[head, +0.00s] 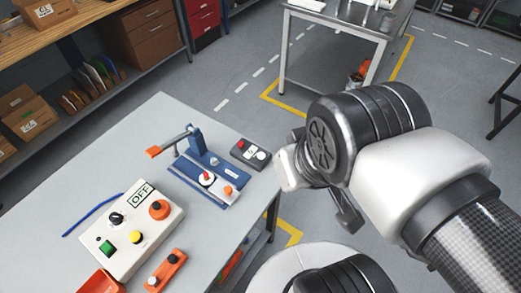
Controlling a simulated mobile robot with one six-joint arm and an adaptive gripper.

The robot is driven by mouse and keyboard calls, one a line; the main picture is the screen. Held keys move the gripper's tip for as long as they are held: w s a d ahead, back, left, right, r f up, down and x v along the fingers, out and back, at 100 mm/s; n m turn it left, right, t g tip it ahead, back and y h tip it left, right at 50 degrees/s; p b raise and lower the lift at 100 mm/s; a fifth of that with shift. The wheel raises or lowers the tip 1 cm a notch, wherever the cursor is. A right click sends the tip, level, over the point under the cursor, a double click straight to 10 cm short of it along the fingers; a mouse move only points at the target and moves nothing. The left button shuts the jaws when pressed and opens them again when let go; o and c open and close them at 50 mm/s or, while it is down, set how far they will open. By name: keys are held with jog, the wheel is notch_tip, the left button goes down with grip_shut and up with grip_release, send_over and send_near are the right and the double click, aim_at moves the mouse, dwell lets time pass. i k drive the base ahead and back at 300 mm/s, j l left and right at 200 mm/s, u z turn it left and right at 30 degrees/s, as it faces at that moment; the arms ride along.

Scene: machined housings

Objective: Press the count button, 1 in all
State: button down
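No label that I can read marks the count button. A small dark box (249,153) with a red button (241,144) and a white button (261,155) lies at the right edge of the grey table (155,115). Beside it, a blue fixture (205,165) has an orange-handled lever (160,148), a red-topped piece on a white disc, and an orange knob (228,190). My gripper (345,212) is off the table's right edge, to the right of the dark box. My wrist largely hides it, so its opening cannot be seen.
A pale control box (125,255) labelled OFF carries a black knob, a large orange button, and green and yellow buttons. An orange two-button piece (167,270) and an orange bin (100,283) are near the front. A blue rod (92,215) lies at left.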

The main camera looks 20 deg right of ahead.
aim_at(262, 155)
jog(key=j+z, duration=0.2)
jog(key=z, duration=0.15)
jog(key=j+z, duration=0.2)
jog(key=z, duration=0.2)
jog(key=k+j+z, duration=0.1)
jog(key=z, duration=0.25)
